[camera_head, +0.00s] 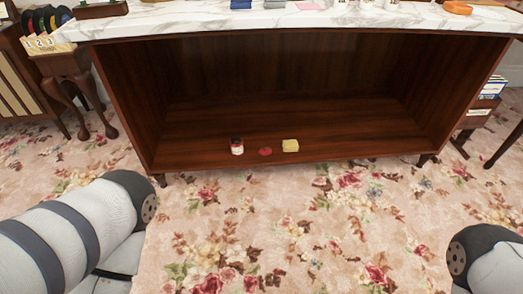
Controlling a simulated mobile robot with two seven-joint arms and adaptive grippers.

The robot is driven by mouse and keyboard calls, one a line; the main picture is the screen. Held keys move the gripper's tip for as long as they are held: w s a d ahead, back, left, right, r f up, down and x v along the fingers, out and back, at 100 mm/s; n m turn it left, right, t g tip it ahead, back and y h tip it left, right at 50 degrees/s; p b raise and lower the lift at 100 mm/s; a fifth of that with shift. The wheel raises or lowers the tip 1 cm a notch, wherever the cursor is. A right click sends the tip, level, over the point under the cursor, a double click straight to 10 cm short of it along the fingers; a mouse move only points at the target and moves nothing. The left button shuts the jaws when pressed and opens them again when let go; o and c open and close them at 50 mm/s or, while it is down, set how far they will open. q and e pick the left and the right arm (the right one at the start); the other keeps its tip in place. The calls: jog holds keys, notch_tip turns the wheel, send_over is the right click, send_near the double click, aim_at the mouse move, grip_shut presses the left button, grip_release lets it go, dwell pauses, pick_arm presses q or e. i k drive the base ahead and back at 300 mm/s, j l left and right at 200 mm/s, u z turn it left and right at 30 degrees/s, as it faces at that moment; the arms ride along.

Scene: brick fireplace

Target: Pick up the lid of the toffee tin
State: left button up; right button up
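A small white tin (237,147) with a dark and red upper part stands on the low shelf of the wooden cabinet. Just right of it lies a small flat red disc (265,152), apart from the tin; it looks like a lid, but it is too small to be sure. My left arm comes in at the lower left and my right arm shows at the lower right edge. Both are well in front of the shelf, and neither gripper is in the picture.
A yellow block (290,146) lies right of the red disc. The cabinet (125,95) is open at the front under a marble top (200,22) bearing several items. A side table (65,65) stands left. Flowered carpet (300,230) is clear in front.

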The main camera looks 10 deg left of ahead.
aim_at(265, 149)
jog(key=i+j+u, duration=0.25)
jog(key=i+u, duration=0.25)
jog(key=i, duration=0.15)
jog(key=i+u, duration=0.5)
jog(key=i, duration=0.2)
